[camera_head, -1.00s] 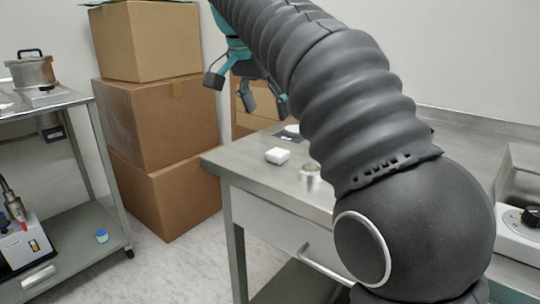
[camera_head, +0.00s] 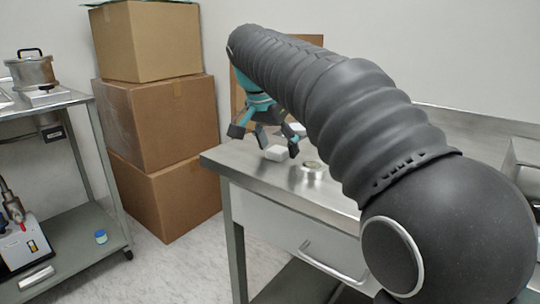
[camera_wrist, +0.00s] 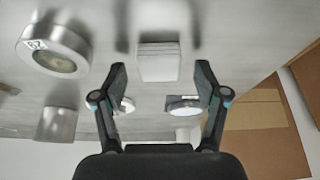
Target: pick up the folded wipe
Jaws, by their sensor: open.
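The folded wipe (camera_head: 277,154) is a small white block-like pad lying on the metal bench near its left end. In the wrist view, the wipe (camera_wrist: 158,62) shows as a white stack with layered edges, just beyond the fingertips and about centred between them. My gripper (camera_head: 265,141) is open and empty, low over the bench at the wipe. In the wrist view, my gripper (camera_wrist: 160,82) has its two fingers spread wider than the wipe, one toward each side. I cannot tell the exact height of the fingertips above the bench.
A round metal dish (camera_head: 313,169) with a label (camera_wrist: 36,44) stands near the wipe on the steel bench (camera_head: 240,160). Round white-topped items (camera_wrist: 183,105) lie behind the fingers. Stacked cardboard boxes (camera_head: 160,120) stand left of the bench, and a cart (camera_head: 75,95) farther left.

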